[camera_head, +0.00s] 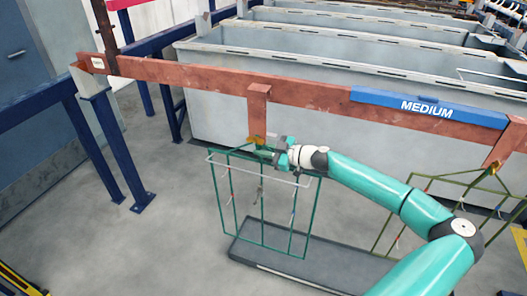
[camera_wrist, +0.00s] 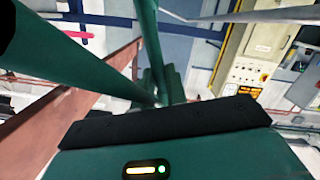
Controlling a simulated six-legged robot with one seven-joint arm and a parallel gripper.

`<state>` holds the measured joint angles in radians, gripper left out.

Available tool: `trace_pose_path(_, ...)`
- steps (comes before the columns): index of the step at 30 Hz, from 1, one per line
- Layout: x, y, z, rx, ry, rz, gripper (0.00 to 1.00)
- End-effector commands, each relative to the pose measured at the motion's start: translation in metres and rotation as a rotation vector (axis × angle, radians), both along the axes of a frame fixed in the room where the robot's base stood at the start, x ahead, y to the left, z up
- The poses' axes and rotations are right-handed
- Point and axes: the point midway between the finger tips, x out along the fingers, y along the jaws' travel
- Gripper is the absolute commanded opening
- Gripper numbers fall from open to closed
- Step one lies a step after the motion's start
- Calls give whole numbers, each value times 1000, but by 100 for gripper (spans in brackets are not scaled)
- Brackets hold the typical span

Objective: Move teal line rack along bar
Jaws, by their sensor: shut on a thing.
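The teal line rack (camera_head: 306,222) is a thin wire frame, hanging from the copper-coloured bar (camera_head: 190,75) below a bracket (camera_head: 258,100) at the picture's middle. Its brass-coloured hook (camera_head: 256,140) is at the bracket's lower end; I cannot tell whether it bears on it. My gripper (camera_head: 278,152) is at the rack's top, right of the hook, shut on the rack. In the wrist view, thick teal tubes of the rack (camera_wrist: 85,55) cross close to the camera, and the bar (camera_wrist: 60,125) runs at left.
A blue MEDIUM sign (camera_head: 428,104) sits on the bar at right. An olive-green rack (camera_head: 440,180) hangs farther right. Grey tanks (camera_head: 225,105) stand behind the bar. A dark low platform (camera_head: 315,258) lies below the teal rack. Blue supports (camera_head: 113,150) stand at left; floor between is clear.

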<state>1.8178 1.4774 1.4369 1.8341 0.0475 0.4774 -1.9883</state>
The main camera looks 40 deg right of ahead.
Motion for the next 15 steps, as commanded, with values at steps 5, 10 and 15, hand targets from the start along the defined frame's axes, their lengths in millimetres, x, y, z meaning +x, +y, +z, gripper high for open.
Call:
trace_pose_path(5, 1, 0, 4, -1, -7, 0, 0)
trace_pose_path(10, 1, -1, 4, -1, -6, 0, 0)
trace_pose_path(15, 2, -4, 4, -2, -7, 0, 0)
